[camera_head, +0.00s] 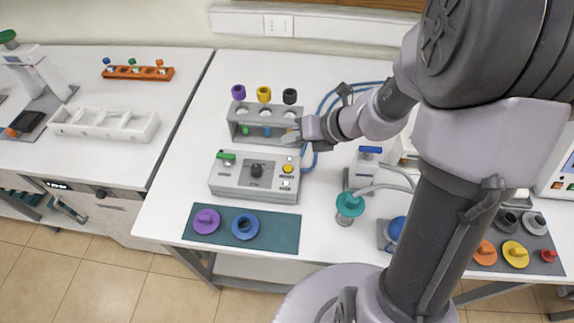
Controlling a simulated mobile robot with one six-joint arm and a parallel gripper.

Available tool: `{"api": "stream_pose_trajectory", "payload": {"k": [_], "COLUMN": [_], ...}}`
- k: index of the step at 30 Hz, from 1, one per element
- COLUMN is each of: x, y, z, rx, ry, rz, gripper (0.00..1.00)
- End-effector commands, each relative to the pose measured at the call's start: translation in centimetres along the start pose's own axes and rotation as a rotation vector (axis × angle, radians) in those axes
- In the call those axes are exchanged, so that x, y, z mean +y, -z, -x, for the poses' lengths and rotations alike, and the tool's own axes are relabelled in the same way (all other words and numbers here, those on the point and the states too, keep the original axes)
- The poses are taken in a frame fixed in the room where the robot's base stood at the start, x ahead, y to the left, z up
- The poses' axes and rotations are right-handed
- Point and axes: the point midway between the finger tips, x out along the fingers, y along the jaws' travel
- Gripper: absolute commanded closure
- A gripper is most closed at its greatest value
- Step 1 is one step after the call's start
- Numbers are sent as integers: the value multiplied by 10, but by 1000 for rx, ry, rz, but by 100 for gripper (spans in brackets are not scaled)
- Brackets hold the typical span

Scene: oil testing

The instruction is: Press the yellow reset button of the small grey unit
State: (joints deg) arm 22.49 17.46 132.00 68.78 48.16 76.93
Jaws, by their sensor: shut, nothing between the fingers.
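The small grey unit (228,180) stands on the white table, left of my arm. Its yellow button (288,169) is at the right of its top face. My gripper (291,138) is shut and empty. In the picture it appears just above the yellow button, in front of the right end of a grey rack (240,130). Its height over the table is hard to tell. The button is not covered.
The rack behind the unit holds vials, with purple, yellow and black caps behind it. A teal mat (275,238) with purple and blue discs lies in front. Blue tubing (325,103) and a teal-topped part (350,204) are to the right.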

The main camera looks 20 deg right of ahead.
Motion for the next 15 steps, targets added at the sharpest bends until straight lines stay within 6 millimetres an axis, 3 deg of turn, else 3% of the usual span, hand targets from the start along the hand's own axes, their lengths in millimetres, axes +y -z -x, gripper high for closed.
{"api": "stream_pose_trajectory", "payload": {"k": [15], "x": [-33], "y": [33], "z": [-45], "rx": [1], "ry": [0], "rz": [1], "gripper": [100]}}
